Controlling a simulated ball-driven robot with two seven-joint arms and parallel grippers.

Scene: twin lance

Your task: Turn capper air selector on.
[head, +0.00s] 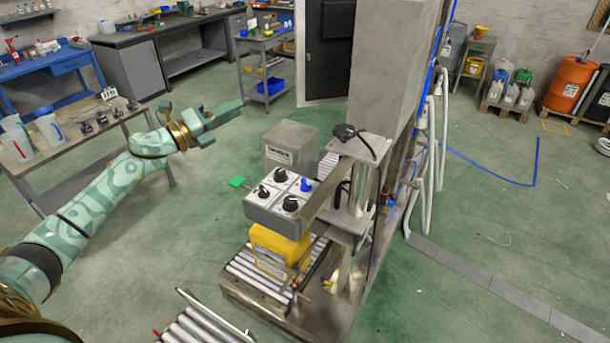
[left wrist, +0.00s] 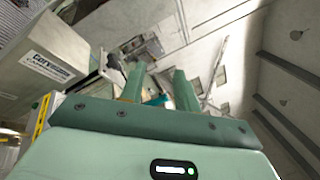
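A grey control box (head: 272,213) stands on the capper station, with black selector knobs (head: 290,204) and a blue knob (head: 306,185) on its top. A green part (head: 237,182) sticks out from its left side. I cannot read which knob is the capper air selector. My left gripper (head: 214,122) is in the air, up and left of the control box, apart from it. Its two fingers also show in the left wrist view (left wrist: 160,88), spread with nothing clearly held between them. My right gripper is not in view.
A grey labelled box (head: 290,147) stands behind the control box and also shows in the left wrist view (left wrist: 45,60). A yellow canister (head: 277,248) sits on the roller conveyor (head: 252,272) below. A grey column (head: 385,75) rises behind. A bench with jugs (head: 75,150) is at left.

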